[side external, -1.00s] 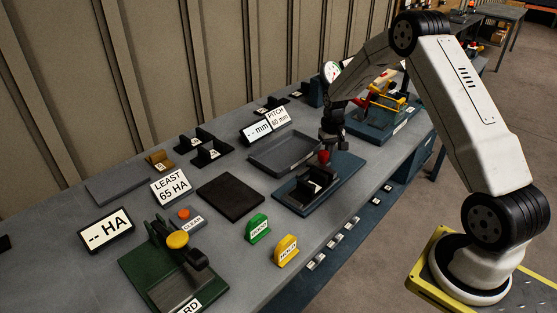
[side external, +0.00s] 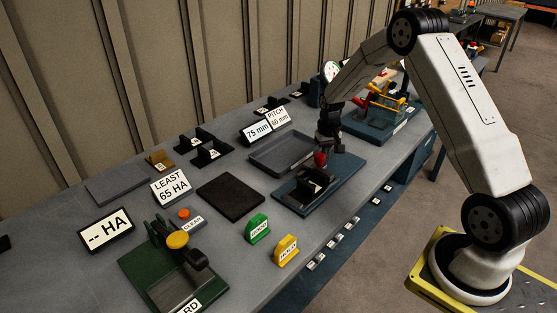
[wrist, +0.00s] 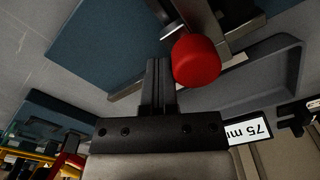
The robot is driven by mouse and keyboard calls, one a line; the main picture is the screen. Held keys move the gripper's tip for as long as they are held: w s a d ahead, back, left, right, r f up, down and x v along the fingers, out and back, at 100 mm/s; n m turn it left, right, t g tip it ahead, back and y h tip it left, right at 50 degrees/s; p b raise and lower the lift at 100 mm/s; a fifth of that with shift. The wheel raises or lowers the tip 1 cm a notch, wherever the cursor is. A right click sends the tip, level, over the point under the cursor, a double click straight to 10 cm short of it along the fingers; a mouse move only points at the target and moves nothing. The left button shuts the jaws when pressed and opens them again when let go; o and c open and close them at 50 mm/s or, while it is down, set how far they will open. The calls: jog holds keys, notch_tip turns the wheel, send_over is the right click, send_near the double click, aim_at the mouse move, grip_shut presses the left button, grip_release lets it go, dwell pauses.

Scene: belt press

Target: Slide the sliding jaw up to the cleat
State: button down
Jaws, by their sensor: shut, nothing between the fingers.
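The sliding jaw carries a round red knob (side external: 320,158) and stands on a blue base plate (side external: 342,176) in the side view. The red knob (wrist: 196,61) is large in the wrist view, with grey metal parts beside it. A black upright cleat piece with a small white label (side external: 314,179) stands just in front of the knob; the exact gap between jaw and cleat cannot be told. My gripper (side external: 328,146) is shut and empty, low beside the knob. In the wrist view my fingers (wrist: 158,68) are together right beside the knob, seemingly touching it.
A readout (side external: 257,131) shows 75 mm, next to a sign (side external: 278,117) reading PITCH 60 mm. A grey tray (side external: 283,150) lies behind the base plate. A black pad (side external: 231,197), a green tag (side external: 258,228) and a yellow tag (side external: 286,250) lie to the left and front.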

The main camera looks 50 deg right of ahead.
jog(key=shift+a, duration=0.5)
dwell(0.6)
jog(key=shift+d, duration=0.35)
dwell(0.5)
jog(key=shift+r, duration=0.1)
notch_tip(320, 180, up, 9)
dwell(1.3)
dwell(0.7)
jog(key=s+a+n+t, duration=0.1)
jog(key=s+a+n, duration=0.2)
jog(key=s+a, duration=0.5)
jog(key=s+a+n+t, duration=0.1)
jog(key=s+a+n, duration=0.2)
jog(key=s+a, duration=0.6)
jog(key=a+r, duration=0.1)
jog(key=a, duration=0.3)
jog(key=shift+a+t, duration=0.25)
jog(key=shift+t, duration=0.05)
